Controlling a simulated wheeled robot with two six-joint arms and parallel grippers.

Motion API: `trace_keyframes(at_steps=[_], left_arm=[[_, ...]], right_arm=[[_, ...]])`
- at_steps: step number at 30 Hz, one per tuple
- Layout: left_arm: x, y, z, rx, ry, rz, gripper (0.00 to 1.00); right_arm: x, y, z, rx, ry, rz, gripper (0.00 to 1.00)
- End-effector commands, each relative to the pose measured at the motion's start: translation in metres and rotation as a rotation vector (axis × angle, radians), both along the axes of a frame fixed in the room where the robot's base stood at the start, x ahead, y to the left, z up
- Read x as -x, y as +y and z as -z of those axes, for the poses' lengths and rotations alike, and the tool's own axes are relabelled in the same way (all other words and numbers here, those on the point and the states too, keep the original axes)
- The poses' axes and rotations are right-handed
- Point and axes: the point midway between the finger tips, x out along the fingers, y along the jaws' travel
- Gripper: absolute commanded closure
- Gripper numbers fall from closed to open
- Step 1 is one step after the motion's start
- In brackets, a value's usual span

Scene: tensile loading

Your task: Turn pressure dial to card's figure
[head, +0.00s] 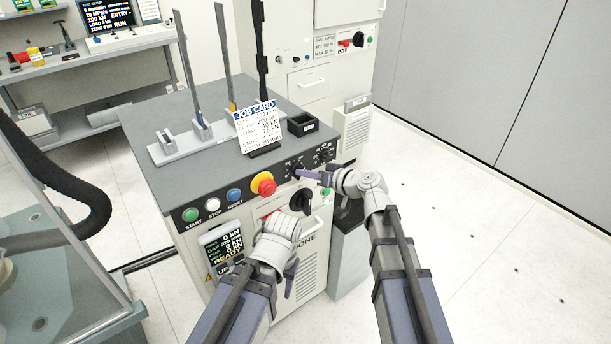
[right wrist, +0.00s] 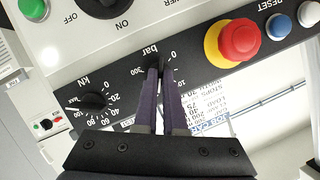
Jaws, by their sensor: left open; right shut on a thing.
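The pressure dial, marked bar (right wrist: 158,62), is on the black front strip of the console, with 0 and 300 at its scale ends. My right gripper (right wrist: 157,72) is shut on its knob; the fingers hide the knob and its pointer. In the head view the right gripper (head: 302,174) reaches the strip from the right. The white job card (head: 257,128) stands tilted on the console top; its small figures are hard to read. My left gripper (head: 290,281) is open and low in front of the console, its fingers partly hidden by its wrist.
A kN dial (right wrist: 93,102) sits beside the bar dial. A red emergency button (head: 265,184), coloured push buttons and a black rotary switch (head: 300,200) are close by. A display reading READY (head: 226,245) is below. A black box (head: 302,124) and upright strips stand on top.

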Motion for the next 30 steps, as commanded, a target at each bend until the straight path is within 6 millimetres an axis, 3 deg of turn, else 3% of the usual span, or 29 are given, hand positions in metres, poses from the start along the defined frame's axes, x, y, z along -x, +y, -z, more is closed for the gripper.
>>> trace_keyframes(at_steps=[12, 29, 30], left_arm=[[-0.0001, 0.0000, 0.0095, 0.000, 0.000, 0.000, 0.50], [0.0000, 0.0000, 0.0100, 0.000, 0.000, 0.000, 0.50], [0.0000, 0.0000, 0.0100, 0.000, 0.000, 0.000, 0.50]], right_arm=[[0.0008, -0.0012, 0.0031, -0.135, 0.108, -0.005, 1.00], [0.0012, -0.0010, 0.0022, -0.157, 0.124, -0.006, 1.00], [0.0012, -0.0010, 0.0022, -0.157, 0.124, -0.006, 0.92]])
